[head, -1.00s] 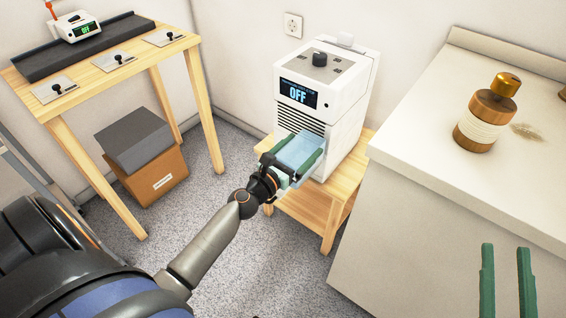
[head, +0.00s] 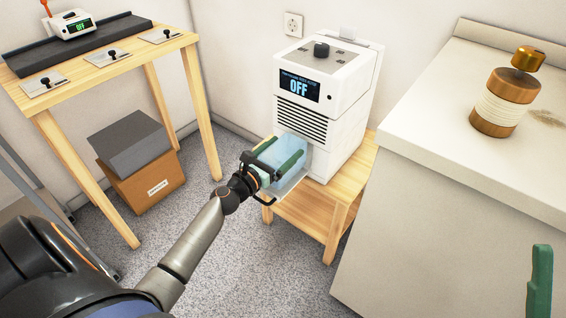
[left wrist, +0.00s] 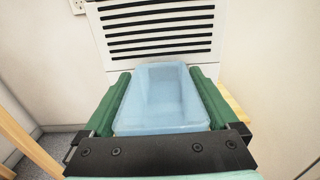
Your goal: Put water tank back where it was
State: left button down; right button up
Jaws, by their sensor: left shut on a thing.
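The water tank (head: 291,147) is a translucent pale blue box. My left gripper (head: 279,162) is shut on it, with one green finger on each side. The tank is at the lower front of the white dehumidifier-like machine (head: 335,110), below its vent slats, and the machine's display reads OFF. In the left wrist view the tank (left wrist: 160,95) lies between the green fingers, its far end close to the machine front (left wrist: 150,60). I cannot tell whether its far end is inside the machine. My right gripper (head: 540,282) shows only as a green finger at the lower right.
The machine stands on a low wooden table (head: 300,205). A white counter (head: 440,140) with a wooden bottle (head: 503,100) is at the right. A taller wooden table (head: 110,62) stands at the left, with a cardboard box (head: 150,185) beneath. Speckled floor is open between them.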

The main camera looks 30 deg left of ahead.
aim_at(283, 159)
pick_arm(q)
jog(key=shift+d+f+b, duration=0.1)
jog(key=shift+f+b, duration=0.7)
jog(key=shift+f, duration=0.65)
pick_arm(e)
jog(key=shift+w+a+f, duration=0.1)
jog(key=shift+f, duration=1.25)
pick_arm(q)
jog(key=shift+f, duration=0.2)
grip_release()
pick_arm(e)
jog(key=shift+f, duration=0.1)
pick_arm(q)
jog(key=shift+r, duration=0.15)
